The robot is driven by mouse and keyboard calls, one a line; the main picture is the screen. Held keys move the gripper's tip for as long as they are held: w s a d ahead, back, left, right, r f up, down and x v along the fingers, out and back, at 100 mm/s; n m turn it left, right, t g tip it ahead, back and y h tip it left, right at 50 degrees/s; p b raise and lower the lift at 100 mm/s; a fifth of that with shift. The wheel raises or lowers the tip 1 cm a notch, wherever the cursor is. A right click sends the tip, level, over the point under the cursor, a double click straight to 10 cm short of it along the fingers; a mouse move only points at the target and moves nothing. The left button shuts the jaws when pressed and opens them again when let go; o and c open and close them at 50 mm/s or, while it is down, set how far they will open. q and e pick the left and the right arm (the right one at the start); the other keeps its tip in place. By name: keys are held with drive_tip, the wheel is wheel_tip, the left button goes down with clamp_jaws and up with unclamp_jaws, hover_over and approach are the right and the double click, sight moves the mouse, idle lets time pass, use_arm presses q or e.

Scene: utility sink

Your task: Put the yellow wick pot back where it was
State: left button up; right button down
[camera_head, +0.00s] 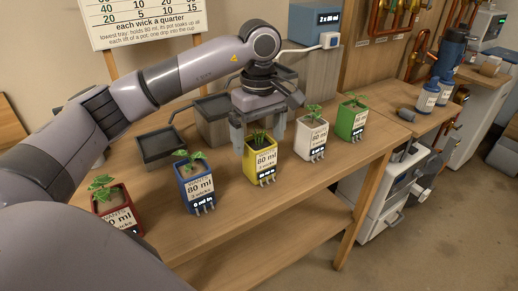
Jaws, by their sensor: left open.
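The yellow wick pot (249,169) holds a small green plant and stands upright on the wooden bench, in the row between the blue pot (183,189) and the white pot (301,145). Its label reads 80 ml. My left gripper (259,133) points down directly over the yellow pot, its fingers apart on either side of the plant. The fingers reach about the pot's rim; I cannot tell whether they touch it. My right gripper is not in view.
A red pot (128,203) stands at the left end of the row and a green pot (359,122) at the right end. A dark shallow tray (160,147) and grey stepped blocks (213,123) stand behind. The bench front (260,212) is clear.

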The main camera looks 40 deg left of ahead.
use_arm(q)
wheel_tip(320, 180, up, 8)
drive_tip(key=shift+f+p, duration=0.1)
drive_tip(key=shift+p, duration=0.2)
idle(0.3)
drive_tip(key=shift+f, duration=0.1)
